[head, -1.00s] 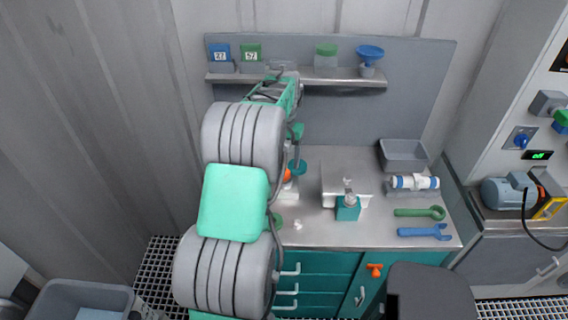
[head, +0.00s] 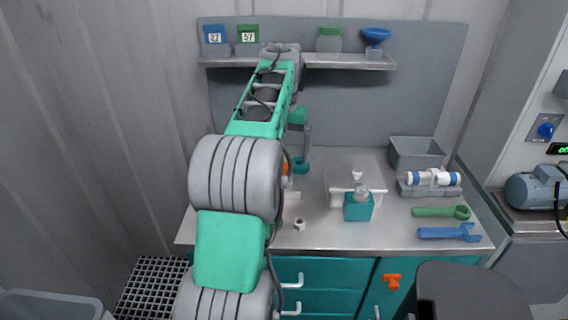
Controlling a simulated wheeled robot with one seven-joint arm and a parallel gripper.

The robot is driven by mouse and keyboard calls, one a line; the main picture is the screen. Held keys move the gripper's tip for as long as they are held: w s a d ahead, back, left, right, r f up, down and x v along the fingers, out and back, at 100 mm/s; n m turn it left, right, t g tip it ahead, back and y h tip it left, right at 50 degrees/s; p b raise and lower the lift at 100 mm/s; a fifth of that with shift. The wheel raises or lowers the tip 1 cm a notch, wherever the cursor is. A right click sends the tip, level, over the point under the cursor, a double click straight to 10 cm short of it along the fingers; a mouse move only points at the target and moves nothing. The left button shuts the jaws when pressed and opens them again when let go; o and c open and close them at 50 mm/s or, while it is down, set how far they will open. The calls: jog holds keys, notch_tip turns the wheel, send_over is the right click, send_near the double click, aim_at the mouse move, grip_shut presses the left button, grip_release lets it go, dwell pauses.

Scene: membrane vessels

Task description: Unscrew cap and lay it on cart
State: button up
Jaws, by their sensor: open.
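A white cylinder with blue bands (head: 433,178) lies on a grey cradle at the right of the steel-topped teal cart (head: 330,235). A teal block with a clear grey, rounded top (head: 358,206) stands near the middle of the cart. I cannot tell which part is the cap. My arm hides the left part of the cart.
A shelf (head: 345,62) holds jars numbered 27 (head: 215,38) and 57 (head: 248,38), a green-lidded jar (head: 329,40) and a blue funnel (head: 376,37). A grey bin (head: 415,152), green wrench (head: 440,212) and blue wrench (head: 449,232) are at right. A small white nut (head: 299,225) lies in front.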

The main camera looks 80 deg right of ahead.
jog(key=shift+d+r+p, duration=0.1)
jog(key=shift+r+p, duration=0.45)
jog(key=shift+p, duration=0.45)
jog(key=p, duration=0.4)
jog(key=shift+w+d+f, duration=0.1)
jog(key=shift+d, duration=0.1)
